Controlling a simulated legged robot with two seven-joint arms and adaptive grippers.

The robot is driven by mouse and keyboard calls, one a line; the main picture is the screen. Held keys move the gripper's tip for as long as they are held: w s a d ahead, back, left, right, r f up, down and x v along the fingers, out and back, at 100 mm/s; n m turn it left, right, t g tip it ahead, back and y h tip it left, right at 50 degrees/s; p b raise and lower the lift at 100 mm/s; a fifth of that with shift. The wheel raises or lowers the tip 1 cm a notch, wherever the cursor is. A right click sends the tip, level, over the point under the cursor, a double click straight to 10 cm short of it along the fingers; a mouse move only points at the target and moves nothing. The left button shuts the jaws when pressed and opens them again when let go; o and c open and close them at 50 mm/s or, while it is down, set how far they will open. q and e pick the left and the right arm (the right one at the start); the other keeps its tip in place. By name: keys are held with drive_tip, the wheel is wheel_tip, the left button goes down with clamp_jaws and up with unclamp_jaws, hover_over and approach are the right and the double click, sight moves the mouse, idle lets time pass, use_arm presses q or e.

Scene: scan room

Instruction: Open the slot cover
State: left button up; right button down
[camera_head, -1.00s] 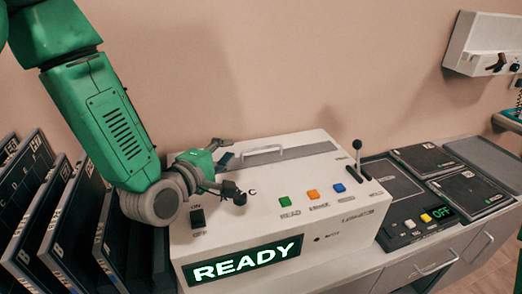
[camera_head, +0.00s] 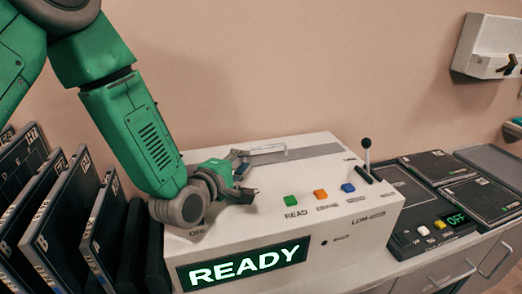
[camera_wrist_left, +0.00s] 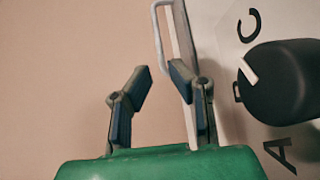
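The slot cover (camera_head: 312,152) is a grey strip along the back of the top of the white machine (camera_head: 335,205), and looks closed. Its pale bar handle (camera_head: 268,149) stands at its left part. My left gripper (camera_head: 243,175) is over the machine's left top, close to the handle's left end. In the left wrist view its two fingers (camera_wrist_left: 160,80) are apart with nothing between the tips; the handle (camera_wrist_left: 158,35) rises just beyond them, near the right finger. I cannot tell whether they touch. My right gripper is not in view.
A black knob (camera_wrist_left: 285,82) with letters beside it is right of the fingers in the wrist view. Green, orange and blue buttons (camera_head: 320,195) and an upright lever (camera_head: 367,150) are on the machine. Dark panels (camera_head: 75,205) stand at left. A lit screen (camera_head: 245,264) reads READY.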

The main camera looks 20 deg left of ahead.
sight(262, 148)
use_arm(q)
drive_tip(key=x, duration=0.9)
drive_tip(key=shift+d, duration=0.4)
drive_tip(key=shift+w+a+f, duration=0.1)
drive_tip(key=shift+w+a, duration=0.25)
drive_tip(key=shift+d, duration=0.4)
clamp_jaws()
